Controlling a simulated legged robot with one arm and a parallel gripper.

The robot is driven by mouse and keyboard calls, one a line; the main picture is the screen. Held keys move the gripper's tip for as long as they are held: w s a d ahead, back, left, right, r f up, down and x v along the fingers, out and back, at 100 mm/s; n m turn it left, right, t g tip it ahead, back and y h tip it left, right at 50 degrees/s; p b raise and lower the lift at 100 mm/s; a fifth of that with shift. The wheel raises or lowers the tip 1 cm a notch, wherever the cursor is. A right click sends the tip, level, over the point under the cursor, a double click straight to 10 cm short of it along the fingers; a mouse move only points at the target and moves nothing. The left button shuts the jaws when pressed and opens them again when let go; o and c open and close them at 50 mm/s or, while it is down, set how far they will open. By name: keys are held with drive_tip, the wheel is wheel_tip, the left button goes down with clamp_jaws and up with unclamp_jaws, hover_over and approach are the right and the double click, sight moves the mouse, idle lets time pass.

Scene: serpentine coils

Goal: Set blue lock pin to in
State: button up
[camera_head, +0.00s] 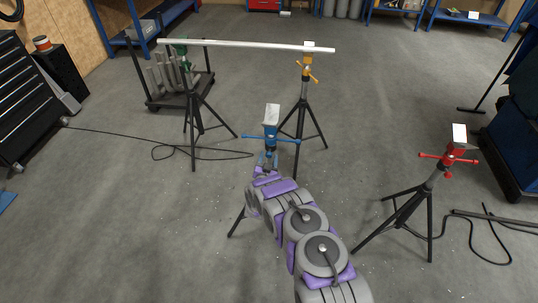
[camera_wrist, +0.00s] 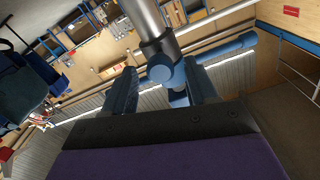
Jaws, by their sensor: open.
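The blue stand head (camera_head: 270,128) stands mid-floor on a tripod, with a blue cross handle and a pale block on top. My gripper (camera_head: 267,160) is just below and in front of this head. In the wrist view, my gripper (camera_wrist: 163,90) is open, its two blue fingers on either side of a round blue knob (camera_wrist: 160,70) beside the metal post. The knob seems to be the blue lock pin's end; I cannot tell whether the fingers touch it or how far in it sits. A blue bar (camera_wrist: 230,48) extends right. My arm hides the lower stand in the head view.
A yellow-headed stand (camera_head: 307,65) behind holds one end of a long pale pipe (camera_head: 250,44). A red-headed stand (camera_head: 448,158) is at right. A black cart (camera_head: 170,95) and tool cabinet (camera_head: 25,95) stand left. A cable crosses the floor. Open floor lies between the stands.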

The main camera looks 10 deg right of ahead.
drive_tip(key=p+v, duration=0.3)
drive_tip(key=v, duration=1.1)
drive_tip(key=shift+s+p, duration=0.25)
drive_tip(key=shift+p, duration=0.05)
drive_tip(key=shift+a, duration=0.1)
drive_tip(key=w+r+n+g+y, duration=0.1)
drive_tip(key=w+r+g+y, duration=0.15)
drive_tip(key=r, duration=0.55)
drive_tip(key=w+r+g+y, duration=0.15)
drive_tip(key=r+g, duration=0.25)
drive_tip(key=r, duration=0.4)
drive_tip(key=s+r+n+g, duration=0.1)
drive_tip(key=s+r+g, duration=0.1)
drive_tip(key=s+r, duration=0.4)
drive_tip(key=s+d+r+n+g, duration=0.1)
drive_tip(key=s+r+g, duration=0.2)
drive_tip(key=s, duration=1.2)
drive_tip(key=s+d+r+n+g+y, duration=0.1)
drive_tip(key=s+r+g, duration=0.3)
drive_tip(key=s+r, duration=0.5)
drive_tip(key=s+d+r+n+g, duration=0.2)
drive_tip(key=s+r, duration=0.4)
drive_tip(key=s, duration=1.6)
drive_tip(key=shift+s+d+n+g+y, duration=0.3)
drive_tip(key=shift+s+d+g, duration=0.05)
drive_tip(key=shift+d+g, duration=0.4)
drive_tip(key=shift+r, duration=0.1)
